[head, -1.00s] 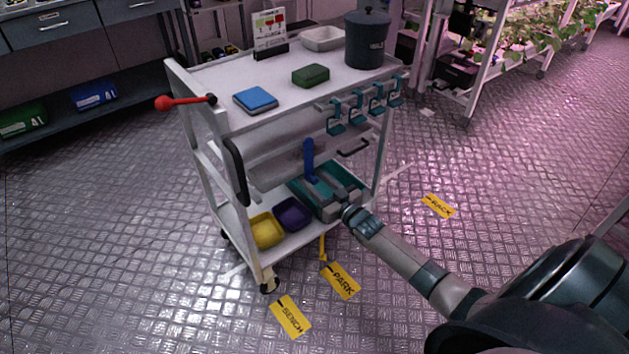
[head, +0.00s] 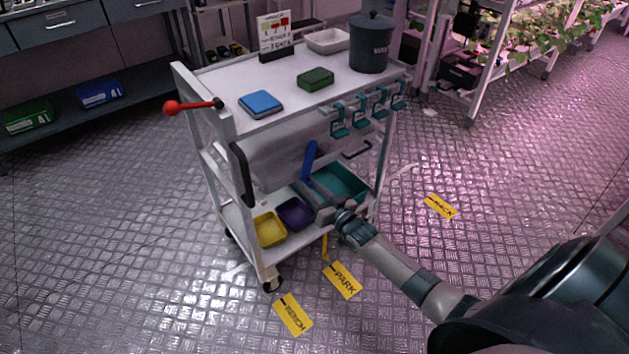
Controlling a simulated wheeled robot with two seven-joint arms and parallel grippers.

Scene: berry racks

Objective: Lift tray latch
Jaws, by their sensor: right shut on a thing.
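The blue latch lever (head: 310,158) stands up, leaning slightly, above the cart's lower shelf, at the left end of a teal tray (head: 357,197). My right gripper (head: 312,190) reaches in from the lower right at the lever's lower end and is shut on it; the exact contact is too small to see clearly. My left gripper is not in view.
The white cart (head: 225,108) holds a blue box (head: 261,103), a green box (head: 316,78) and a dark pot (head: 370,45) on top. Teal hooks (head: 360,115) hang from its near edge. Yellow (head: 268,231) and purple (head: 294,213) trays sit below. Open floor surrounds the cart.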

